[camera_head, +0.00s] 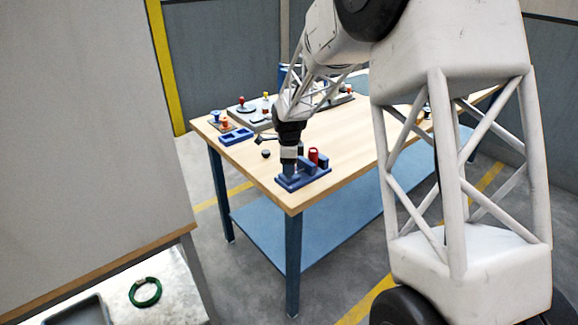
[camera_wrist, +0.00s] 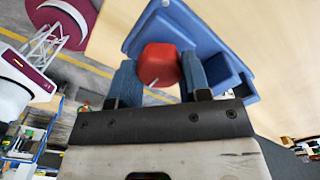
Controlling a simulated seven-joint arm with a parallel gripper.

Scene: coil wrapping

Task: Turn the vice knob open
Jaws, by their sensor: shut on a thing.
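The small blue vice (camera_head: 312,180) stands at the table's near corner in the head view. Its blue body (camera_wrist: 165,30) fills the upper middle of the wrist view. A red round piece (camera_head: 313,155) stands upright on the vice. It shows in the wrist view (camera_wrist: 160,62) between my two blue-grey fingers, with a small pale pin in front of it. My gripper (camera_head: 288,168) points down at the vice's left end and is shut on the vice knob (camera_wrist: 154,83). The knob is mostly hidden, so its turn angle cannot be read.
A small black ball-like thing (camera_head: 266,153) lies left of the vice. A green coil (camera_head: 145,292) lies on a separate pale table. The wooden tabletop (camera_head: 350,150) right of the vice is clear.

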